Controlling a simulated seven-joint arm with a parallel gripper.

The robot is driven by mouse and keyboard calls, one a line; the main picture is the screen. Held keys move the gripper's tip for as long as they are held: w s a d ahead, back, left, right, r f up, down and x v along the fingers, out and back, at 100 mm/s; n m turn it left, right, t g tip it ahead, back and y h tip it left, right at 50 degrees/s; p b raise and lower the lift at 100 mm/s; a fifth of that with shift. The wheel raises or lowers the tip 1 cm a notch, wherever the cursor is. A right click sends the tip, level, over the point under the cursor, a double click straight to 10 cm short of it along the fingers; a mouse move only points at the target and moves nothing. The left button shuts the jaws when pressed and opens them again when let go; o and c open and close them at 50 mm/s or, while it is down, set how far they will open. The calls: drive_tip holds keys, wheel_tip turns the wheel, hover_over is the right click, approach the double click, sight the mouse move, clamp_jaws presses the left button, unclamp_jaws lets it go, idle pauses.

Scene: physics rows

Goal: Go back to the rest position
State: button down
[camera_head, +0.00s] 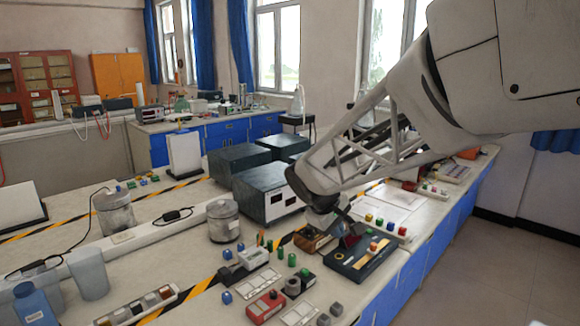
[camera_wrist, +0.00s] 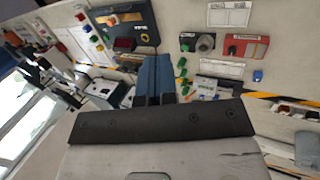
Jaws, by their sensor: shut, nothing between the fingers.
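My gripper (camera_head: 349,238) hangs at the end of my arm over the workbench (camera_head: 215,300), close to a dark blue board. In the wrist view my gripper (camera_wrist: 154,82) shows two blue fingers side by side, shut with nothing between them. The dark blue board (camera_head: 377,262) carries small coloured pieces and lies just beside the fingertips in the head view; it also shows in the wrist view (camera_wrist: 145,20). I cannot tell how high the fingertips are above the bench. My arm hides part of the bench behind it.
A red box (camera_head: 265,307), small green and blue pieces and grey knobs lie on the bench near my gripper. Grey-blue instrument boxes (camera_head: 268,190) stand behind it to the left. Metal canisters (camera_head: 222,220) stand further left. The floor (camera_head: 500,270) at right is clear.

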drive_tip(key=s+d+m+y, duration=0.1)
drive_tip(key=s+d+m, duration=0.1)
drive_tip(key=s, duration=0.8)
drive_tip(key=s+d+m+y, duration=0.1)
drive_tip(key=s+d+m, duration=0.2)
drive_tip(key=s, duration=0.7)
drive_tip(key=s+d+m+y, duration=0.2)
drive_tip(key=s+m, duration=0.1)
drive_tip(key=s, duration=0.7)
drive_tip(key=shift+s+d+f, duration=0.3)
drive_tip(key=shift+f, duration=0.05)
